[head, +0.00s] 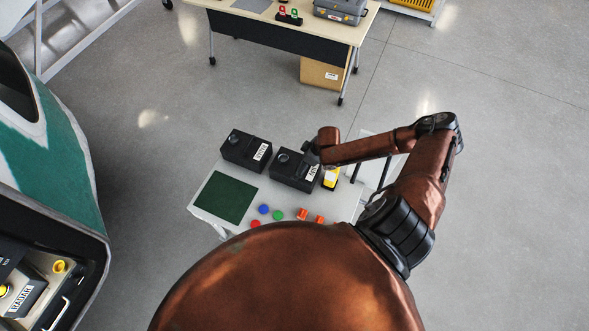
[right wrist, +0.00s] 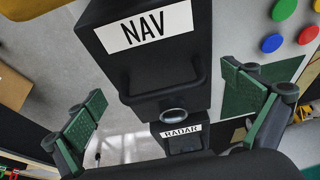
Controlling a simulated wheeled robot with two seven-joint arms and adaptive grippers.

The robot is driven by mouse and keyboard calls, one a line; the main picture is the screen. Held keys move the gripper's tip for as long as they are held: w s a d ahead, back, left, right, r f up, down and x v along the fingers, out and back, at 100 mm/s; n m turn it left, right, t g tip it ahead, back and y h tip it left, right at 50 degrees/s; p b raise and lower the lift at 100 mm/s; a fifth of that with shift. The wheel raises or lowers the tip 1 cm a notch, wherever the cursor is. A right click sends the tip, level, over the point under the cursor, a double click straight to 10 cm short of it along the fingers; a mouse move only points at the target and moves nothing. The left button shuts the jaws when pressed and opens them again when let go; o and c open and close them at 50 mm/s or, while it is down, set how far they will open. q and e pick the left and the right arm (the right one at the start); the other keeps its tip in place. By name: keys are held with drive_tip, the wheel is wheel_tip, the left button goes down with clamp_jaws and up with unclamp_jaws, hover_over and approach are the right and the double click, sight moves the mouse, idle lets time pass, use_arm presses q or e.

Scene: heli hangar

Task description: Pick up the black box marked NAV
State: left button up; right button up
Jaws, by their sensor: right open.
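The black box marked NAV (right wrist: 150,75) fills the middle of the right wrist view, with its white label, a bar handle and a round metallic fitting facing the camera. In the head view it is the right-hand black box (head: 290,171) on the cart, partly covered by my gripper. My right gripper (head: 311,155) is over the right end of this box. In the right wrist view its green-padded fingers (right wrist: 168,112) are spread apart, one on each side of the box, with nothing gripped. Whether they touch it I cannot tell. My left gripper is out of view.
A second black box (head: 245,149), marked RADAR in the wrist view (right wrist: 181,140), stands beside it. The pale cart (head: 211,212) also holds a green mat (head: 225,198), a yellow item (head: 331,178) and coloured buttons. An open helicopter bay (head: 60,285) is at lower left.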

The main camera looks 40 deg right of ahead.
sight(295, 168)
drive_tip(key=p+x, duration=0.1)
drive_tip(key=x, duration=0.5)
drive_tip(key=shift+a, duration=0.15)
drive_tip(key=c, duration=1.7)
drive_tip(key=shift+w+r, duration=0.15)
drive_tip(key=shift+w, duration=0.05)
drive_tip(key=shift+c, duration=0.3)
